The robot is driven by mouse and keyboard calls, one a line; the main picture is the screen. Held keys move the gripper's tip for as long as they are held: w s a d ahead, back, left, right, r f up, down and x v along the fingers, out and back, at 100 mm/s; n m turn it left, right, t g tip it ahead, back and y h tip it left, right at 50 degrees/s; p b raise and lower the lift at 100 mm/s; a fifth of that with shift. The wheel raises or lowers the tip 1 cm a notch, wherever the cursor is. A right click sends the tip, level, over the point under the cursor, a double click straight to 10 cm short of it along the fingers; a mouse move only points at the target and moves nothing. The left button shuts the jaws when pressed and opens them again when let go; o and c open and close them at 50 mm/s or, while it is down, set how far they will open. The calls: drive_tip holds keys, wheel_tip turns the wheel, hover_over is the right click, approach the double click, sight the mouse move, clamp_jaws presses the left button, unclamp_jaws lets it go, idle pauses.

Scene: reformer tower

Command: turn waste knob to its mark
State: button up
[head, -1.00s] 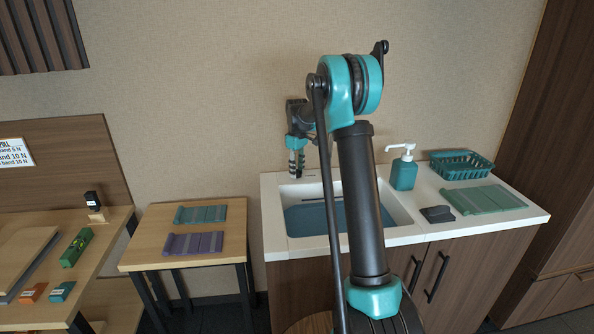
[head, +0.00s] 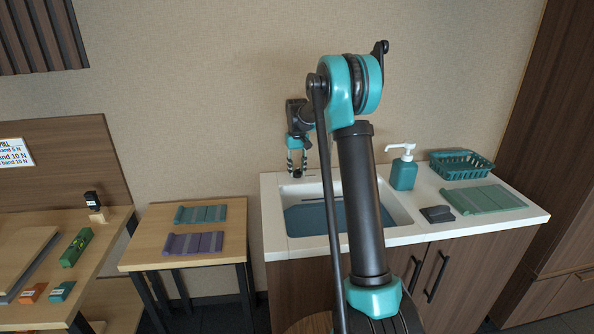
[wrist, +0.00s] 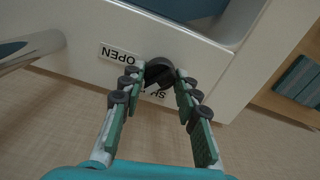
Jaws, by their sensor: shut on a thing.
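The waste knob (wrist: 159,71) is a dark round knob on the white counter rim, seen in the wrist view. A label reading OPEN (wrist: 120,54) is beside it. A second label (wrist: 157,93), with only "SH" readable, is partly hidden by the knob and a finger. A short white pointer shows at the knob's near edge, close to the second label. My gripper (wrist: 159,76) has a fingertip on each side of the knob and is shut on it. In the head view, my gripper (head: 297,166) points down at the back left of the sink; the knob is hard to make out there.
The sink basin (head: 312,219) lies just in front of my gripper. A metal spout (wrist: 32,50) shows at left in the wrist view. A soap bottle (head: 404,173), a dish rack (head: 461,165) and a green mat (head: 484,199) are farther right on the counter.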

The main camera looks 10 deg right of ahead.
sight(297, 169)
drive_tip(key=m, duration=0.5)
drive_tip(key=shift+m, duration=0.3)
drive_tip(key=m, duration=0.5)
idle(0.4)
drive_tip(key=o, duration=1.2)
drive_tip(key=shift+c, duration=0.2)
wheel_tip(297, 169, up, 12)
